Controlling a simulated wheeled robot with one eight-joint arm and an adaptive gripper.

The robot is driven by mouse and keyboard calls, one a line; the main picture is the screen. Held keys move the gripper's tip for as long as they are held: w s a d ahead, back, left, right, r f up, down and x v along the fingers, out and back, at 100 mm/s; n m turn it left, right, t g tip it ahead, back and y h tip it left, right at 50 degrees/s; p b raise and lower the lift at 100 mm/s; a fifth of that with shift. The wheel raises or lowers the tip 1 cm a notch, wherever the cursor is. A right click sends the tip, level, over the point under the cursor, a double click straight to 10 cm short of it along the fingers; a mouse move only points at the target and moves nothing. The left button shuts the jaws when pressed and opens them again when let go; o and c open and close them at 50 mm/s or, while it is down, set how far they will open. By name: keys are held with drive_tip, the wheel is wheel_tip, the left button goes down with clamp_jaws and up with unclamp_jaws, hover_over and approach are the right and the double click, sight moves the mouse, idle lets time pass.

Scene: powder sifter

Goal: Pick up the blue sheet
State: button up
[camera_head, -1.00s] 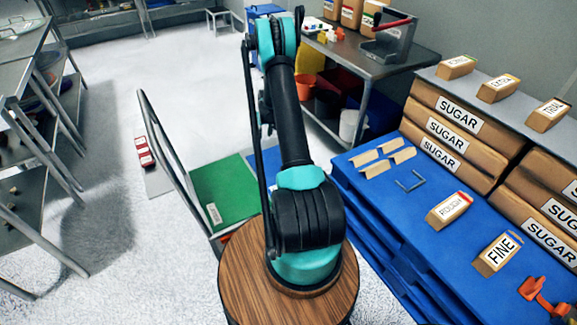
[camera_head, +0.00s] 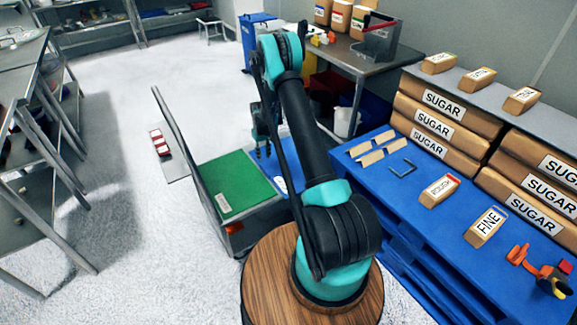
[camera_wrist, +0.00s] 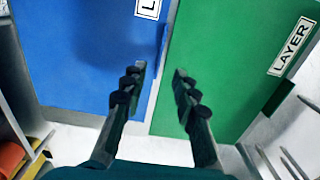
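The blue sheet (camera_wrist: 75,50) lies flat at the left of the wrist view, with a white label cut off at the top. In the head view, a small part of the blue sheet (camera_head: 291,181) shows beside my arm; the rest is hidden. My gripper (camera_wrist: 159,73) is open and empty, its fingers pointing at the border between the blue and green sheets. A narrow blue raised strip shows between the fingertips; contact cannot be told. In the head view, my gripper (camera_head: 263,150) is over the far edge of the cart.
A green sheet (camera_head: 235,182) labelled LAYER lies beside the blue one on a cart with an upright handle (camera_head: 180,140). A blue bench (camera_head: 410,212) with sugar bags (camera_head: 437,103) stands right. A metal shelf (camera_head: 30,170) stands left.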

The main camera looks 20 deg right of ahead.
wheel_tip(320, 180, down, 10)
drive_tip(key=shift+a+r, duration=0.1)
idle(0.4)
clamp_jaws()
